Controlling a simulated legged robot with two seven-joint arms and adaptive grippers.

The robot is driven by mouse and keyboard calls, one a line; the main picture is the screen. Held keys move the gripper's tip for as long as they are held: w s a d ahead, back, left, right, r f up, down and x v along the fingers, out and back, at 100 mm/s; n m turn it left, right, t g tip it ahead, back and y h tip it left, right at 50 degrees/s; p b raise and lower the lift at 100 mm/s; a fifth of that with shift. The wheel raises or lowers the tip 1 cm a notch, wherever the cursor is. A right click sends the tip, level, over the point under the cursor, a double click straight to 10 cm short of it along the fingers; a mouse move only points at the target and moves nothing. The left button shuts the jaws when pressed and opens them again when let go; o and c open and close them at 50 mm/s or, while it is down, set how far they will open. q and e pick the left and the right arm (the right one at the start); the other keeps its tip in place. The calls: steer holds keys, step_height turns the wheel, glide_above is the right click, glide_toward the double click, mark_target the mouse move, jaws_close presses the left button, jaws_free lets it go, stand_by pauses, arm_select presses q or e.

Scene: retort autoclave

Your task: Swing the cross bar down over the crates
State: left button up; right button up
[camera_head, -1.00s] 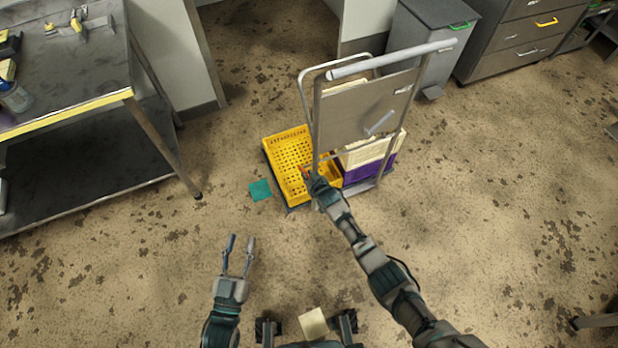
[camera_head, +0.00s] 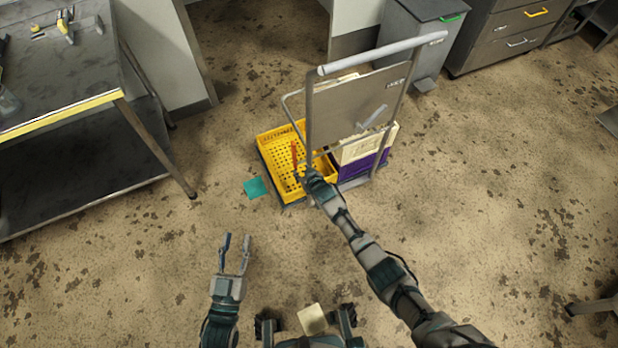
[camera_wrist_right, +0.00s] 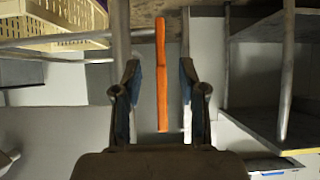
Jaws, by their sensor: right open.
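A trolley stands on the floor with a yellow crate (camera_head: 268,148) and a purple crate (camera_head: 352,168) with cream contents on it. A thin metal loop bar (camera_head: 285,104) leans out on the trolley's left side above the yellow crate; I take it for the cross bar. An orange strip (camera_head: 294,155) shows over the yellow crate. In the right wrist view the orange strip (camera_wrist_right: 162,85) lies between my fingers, with gaps on both sides. My right gripper (camera_head: 304,172) is open beside the trolley's near upright. My left gripper (camera_head: 236,240) is open and empty above the floor.
The trolley's push handle (camera_head: 382,52) and grey panel (camera_head: 350,105) rise above the crates. A workbench (camera_head: 60,115) stands at left, a grey bin (camera_head: 420,45) and drawers (camera_head: 510,35) at upper right. A teal sheet (camera_head: 254,188) lies on the floor.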

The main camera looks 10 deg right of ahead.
steer(key=v, duration=1.1)
steer(key=shift+s, duration=0.1)
